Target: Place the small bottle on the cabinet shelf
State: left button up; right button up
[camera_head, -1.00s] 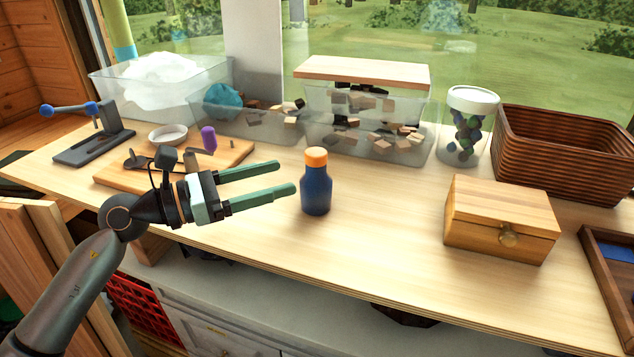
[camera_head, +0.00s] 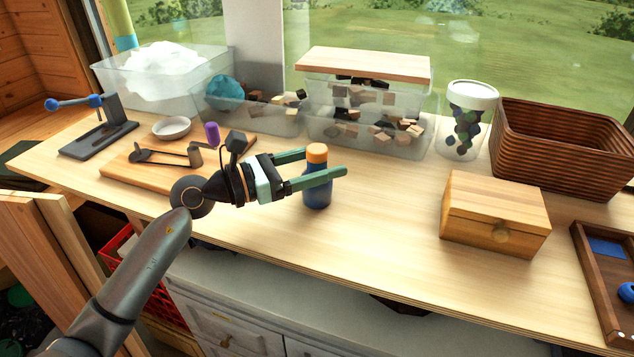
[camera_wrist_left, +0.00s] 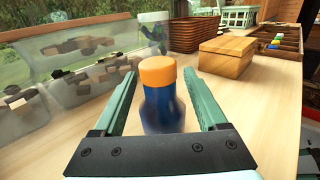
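The small bottle (camera_head: 317,193) is dark blue with an orange cap and stands upright on the wooden worktop. My left gripper (camera_head: 328,163) is open, with one green finger behind the bottle and one in front of it. In the left wrist view the bottle (camera_wrist_left: 162,105) stands between the two spread fingers, with a gap visible on each side. The near finger hides part of the bottle in the head view. Below the worktop is a white cabinet (camera_head: 262,335) with doors. My right gripper is not in view.
A wooden box with a knob (camera_head: 495,215) and a brown basket (camera_head: 560,150) stand to the right. Clear bins of blocks (camera_head: 370,145) and a lidded jar (camera_head: 468,120) stand behind. A cutting board (camera_head: 120,168) lies left. The worktop's front middle is clear.

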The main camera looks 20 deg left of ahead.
pick_arm(q)
grip_shut()
dwell(0.4)
jog(key=shift+r, duration=0.15)
